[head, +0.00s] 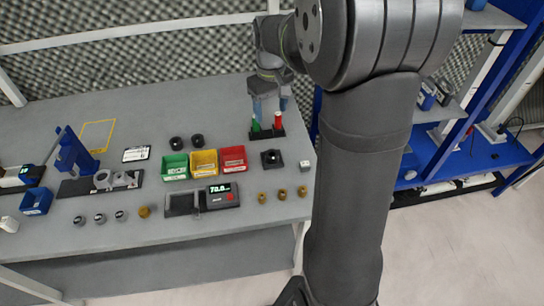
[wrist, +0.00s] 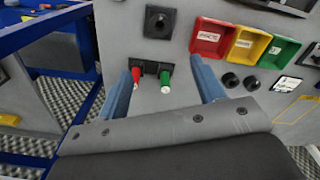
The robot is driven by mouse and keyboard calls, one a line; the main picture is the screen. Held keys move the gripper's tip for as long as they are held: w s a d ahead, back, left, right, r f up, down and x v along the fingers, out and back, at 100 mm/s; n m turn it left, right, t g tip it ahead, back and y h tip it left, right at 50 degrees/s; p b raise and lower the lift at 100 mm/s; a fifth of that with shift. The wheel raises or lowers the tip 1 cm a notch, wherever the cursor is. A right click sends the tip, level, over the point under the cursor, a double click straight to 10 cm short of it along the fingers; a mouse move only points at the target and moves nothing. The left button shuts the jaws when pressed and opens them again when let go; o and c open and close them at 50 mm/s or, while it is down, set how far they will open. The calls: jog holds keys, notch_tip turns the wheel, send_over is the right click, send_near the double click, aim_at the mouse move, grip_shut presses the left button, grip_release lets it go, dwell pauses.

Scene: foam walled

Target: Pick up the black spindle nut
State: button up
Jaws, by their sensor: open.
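Two black round nuts stand side by side on the grey bench behind the green and yellow bins: a left one (head: 176,143) and a right one (head: 197,140). Which is the spindle nut I cannot tell. Both also show in the wrist view, one (wrist: 231,80) nearer my gripper and one (wrist: 251,83) farther right. My gripper (head: 270,108) is open and empty, above the back right of the bench. In the wrist view its blue fingers (wrist: 165,66) frame a black holder with red and green pieces, and the nuts lie just outside the right finger.
The black holder (head: 267,134) with upright red and green pieces stands near my gripper. Green (head: 175,167), yellow (head: 204,163) and red (head: 232,159) bins stand in front of the nuts. A black square block (head: 271,158) is right of them. Bench around the nuts is clear.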

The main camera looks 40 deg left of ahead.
send_over(272, 151)
jog(key=s, duration=0.1)
jog(key=f, duration=1.1)
jog(key=shift+s+d+f, duration=0.2)
jog(key=shift+d+f, duration=0.1)
jog(key=shift+w+f, duration=0.2)
jog(key=shift+f, duration=2.55)
jog(key=c, duration=1.1)
jog(key=shift+o, duration=0.2)
jog(key=shift+r, duration=0.1)
notch_tip(272, 151, up, 4)
jog(key=shift+f, duration=0.1)
jog(key=w+d+r, duration=0.2)
jog(key=d+r, duration=0.5)
jog(key=d, duration=0.4)
jog(key=shift+w+d, duration=0.2)
jog(key=shift+w, duration=0.2)
